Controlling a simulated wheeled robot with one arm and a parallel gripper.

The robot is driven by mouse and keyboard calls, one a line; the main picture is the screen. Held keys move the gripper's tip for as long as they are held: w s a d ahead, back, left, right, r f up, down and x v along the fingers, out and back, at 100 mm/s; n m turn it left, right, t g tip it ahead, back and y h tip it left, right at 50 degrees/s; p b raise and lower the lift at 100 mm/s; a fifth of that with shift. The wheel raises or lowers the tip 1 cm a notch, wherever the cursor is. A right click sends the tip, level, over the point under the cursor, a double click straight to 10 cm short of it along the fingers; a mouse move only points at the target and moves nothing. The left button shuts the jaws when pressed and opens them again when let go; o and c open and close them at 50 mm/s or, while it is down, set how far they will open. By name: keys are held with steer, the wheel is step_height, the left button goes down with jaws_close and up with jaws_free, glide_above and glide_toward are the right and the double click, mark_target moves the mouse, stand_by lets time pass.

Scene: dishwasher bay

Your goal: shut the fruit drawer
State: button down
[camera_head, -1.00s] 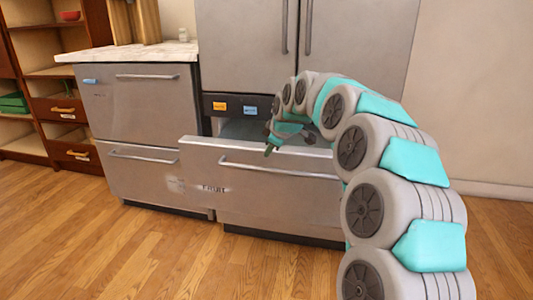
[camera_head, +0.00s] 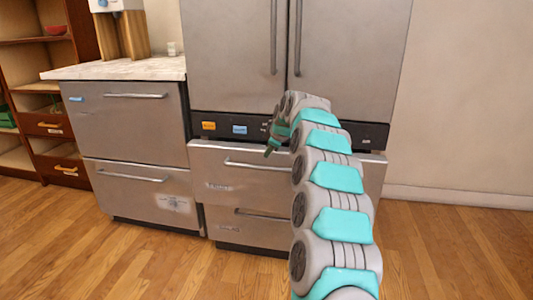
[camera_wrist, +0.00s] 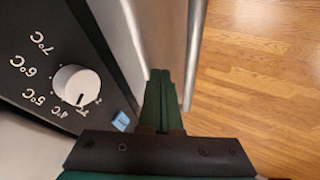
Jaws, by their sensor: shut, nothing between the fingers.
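The fruit drawer (camera_head: 225,175) is the upper steel drawer under the tall fridge, marked FRUIT, with a horizontal bar handle (camera_head: 252,165). My gripper (camera_head: 269,152) is shut and empty at the drawer's upper front, near the handle. In the wrist view my shut dark green fingers (camera_wrist: 163,85) lie over the steel front, beside a long bar that looks like the handle (camera_wrist: 194,50). Contact with the drawer is unclear. My arm hides the drawer's right part.
A lower drawer (camera_head: 240,228) sits below, in line with the fridge. A dark panel (camera_head: 270,131) with orange and blue labels runs above; a white temperature dial (camera_wrist: 76,85) shows in the wrist view. Steel drawers under a counter (camera_head: 120,69) stand left. The floor in front is clear.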

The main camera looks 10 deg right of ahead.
steer(key=shift+w+d+p, duration=0.2)
steer(key=shift+w, duration=0.4)
steer(key=shift+w+d+p, duration=0.2)
steer(key=shift+w, duration=0.4)
steer(key=shift+a, duration=0.1)
